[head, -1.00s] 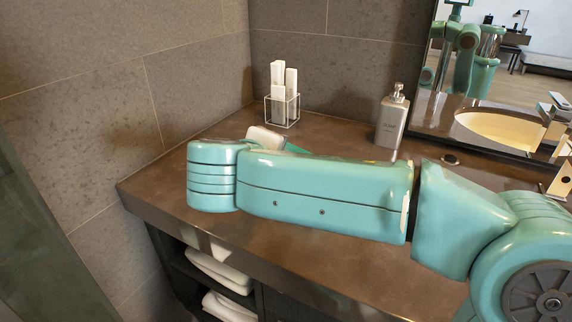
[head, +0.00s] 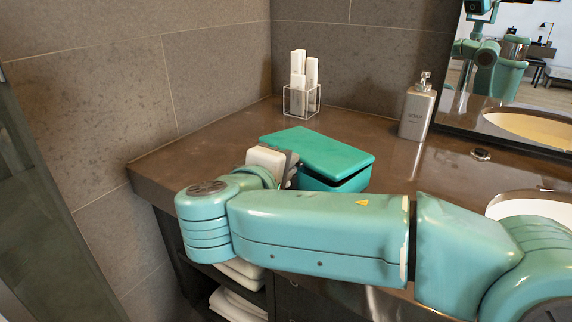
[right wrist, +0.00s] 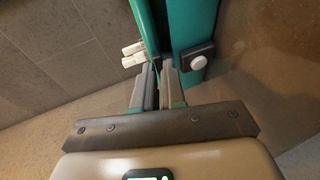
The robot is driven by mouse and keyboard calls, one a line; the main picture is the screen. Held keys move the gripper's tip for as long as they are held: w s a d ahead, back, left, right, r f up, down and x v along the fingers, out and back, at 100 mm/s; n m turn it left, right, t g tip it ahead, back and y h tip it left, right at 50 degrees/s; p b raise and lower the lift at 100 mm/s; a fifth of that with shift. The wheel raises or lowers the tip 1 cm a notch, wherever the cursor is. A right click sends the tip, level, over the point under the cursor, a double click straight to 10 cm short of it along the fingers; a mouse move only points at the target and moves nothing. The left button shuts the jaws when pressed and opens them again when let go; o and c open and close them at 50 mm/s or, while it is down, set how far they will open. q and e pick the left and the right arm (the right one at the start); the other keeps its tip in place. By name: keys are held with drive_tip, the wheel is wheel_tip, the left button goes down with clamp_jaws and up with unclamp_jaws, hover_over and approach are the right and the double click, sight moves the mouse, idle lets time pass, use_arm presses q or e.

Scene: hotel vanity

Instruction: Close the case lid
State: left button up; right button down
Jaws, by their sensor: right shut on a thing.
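The teal case (head: 352,184) stands on the brown counter, behind my right forearm in the head view. Its lid (head: 318,149) lies over the body at a slight tilt, with a dark gap under its front edge. My right gripper (head: 291,167) is at the lid's near left edge, shut on it. In the right wrist view the fingertips (right wrist: 160,68) are close together at the lid (right wrist: 146,28), beside the case body (right wrist: 190,40) with its dark latch and pale round button (right wrist: 197,64). The exact contact is hard to see. My left gripper is not in view.
A clear holder with white items (head: 302,98) stands behind the case. A soap dispenser (head: 417,107) stands to the right, near the mirror and the sink (head: 525,205). The left end of the counter (head: 185,152) is clear. White towels lie on the shelf below.

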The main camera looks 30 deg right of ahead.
drive_tip(key=c, duration=1.2)
unclamp_jaws()
